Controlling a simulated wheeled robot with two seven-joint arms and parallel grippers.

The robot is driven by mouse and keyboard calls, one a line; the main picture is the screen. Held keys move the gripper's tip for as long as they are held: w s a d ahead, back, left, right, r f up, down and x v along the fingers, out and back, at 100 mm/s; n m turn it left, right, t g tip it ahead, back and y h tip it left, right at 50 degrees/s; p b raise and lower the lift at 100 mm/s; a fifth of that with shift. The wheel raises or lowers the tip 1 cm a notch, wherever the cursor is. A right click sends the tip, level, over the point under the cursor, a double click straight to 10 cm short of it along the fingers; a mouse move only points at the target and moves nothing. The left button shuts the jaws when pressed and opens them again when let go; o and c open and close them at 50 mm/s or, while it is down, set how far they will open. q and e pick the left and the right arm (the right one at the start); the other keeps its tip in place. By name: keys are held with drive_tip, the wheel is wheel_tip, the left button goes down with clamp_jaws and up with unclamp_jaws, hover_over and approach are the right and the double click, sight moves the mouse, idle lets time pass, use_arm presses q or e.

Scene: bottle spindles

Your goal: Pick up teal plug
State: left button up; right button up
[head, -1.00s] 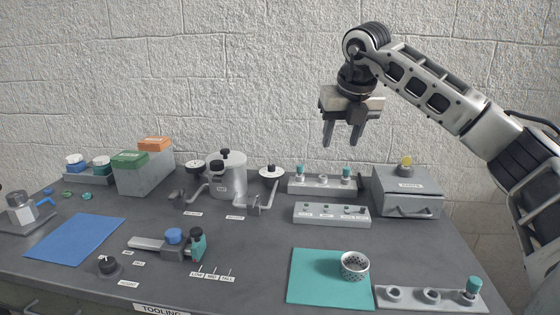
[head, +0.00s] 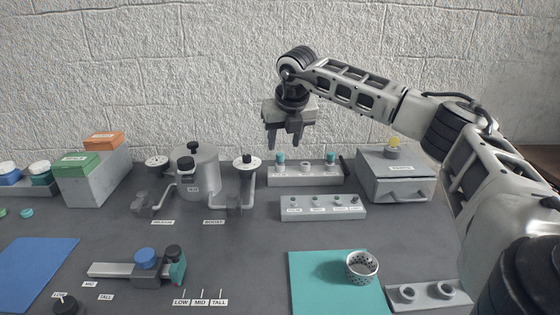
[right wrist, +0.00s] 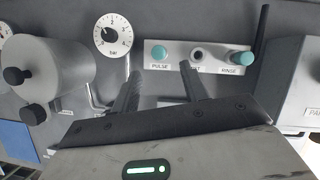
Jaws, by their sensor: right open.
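Two teal plugs stand in a pale block (head: 270,180) at the back of the table. The left one (head: 280,158) is by the PULSE label, the right one (head: 331,158) by RINSE. Both show in the right wrist view, left (right wrist: 159,52) and right (right wrist: 243,58), with a dark-centred socket (right wrist: 197,55) between them. My right gripper (head: 284,143) is open and empty, fingers pointing down, close to the left plug in the head view. In the right wrist view the left plug appears between and beyond the fingertips (right wrist: 160,70); contact does not show. My left gripper is not in view.
A grey pot (head: 200,178) with dials stands left of the block, and a grey drawer box (head: 398,180) stands right. A low labelled block (head: 322,208) sits in front. A perforated cup (head: 362,267) is on the teal mat (head: 315,280). My right arm covers the right side.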

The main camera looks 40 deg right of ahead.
sight(281, 155)
drive_tip(key=shift+w+x, duration=0.15)
drive_tip(key=shift+x, duration=1.2)
drive_tip(key=shift+w+x, duration=0.2)
drive_tip(key=shift+x, duration=1.15)
drive_tip(key=shift+d+r, duration=0.15)
clamp_jaws()
